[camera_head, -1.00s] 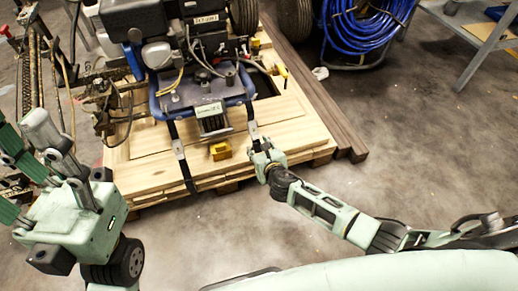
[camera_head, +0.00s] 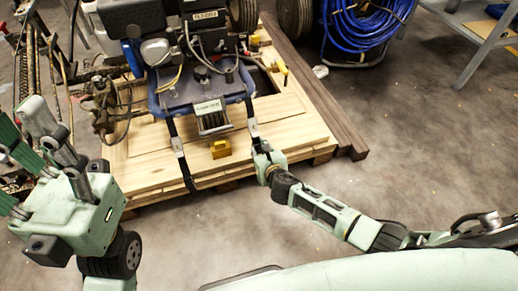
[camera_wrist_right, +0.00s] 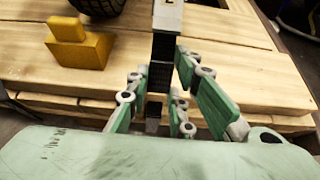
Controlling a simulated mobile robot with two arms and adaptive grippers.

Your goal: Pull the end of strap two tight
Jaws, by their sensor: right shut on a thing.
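Strap two (camera_head: 253,128) is a dark strap with a pale buckle. It runs down from the blue frame of the line striper (camera_head: 205,90) to the pallet's front edge. My right gripper (camera_head: 262,155) is at its lower end and shut on it. In the right wrist view the strap (camera_wrist_right: 162,52) runs down between the fingers (camera_wrist_right: 160,92), a pale numbered tag at the top; the fingers partly hide its tail. The other strap (camera_head: 179,152) hangs over the front edge, left of it. My left gripper (camera_head: 25,130) is open and empty at the left.
A yellow block (camera_head: 220,149) sits on the wooden pallet load (camera_head: 145,172) between the straps; it also shows in the wrist view (camera_wrist_right: 80,45). Dark planks (camera_head: 325,115) lie along the right side. A blue hose coil (camera_head: 365,25) stands behind. The floor at right is clear.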

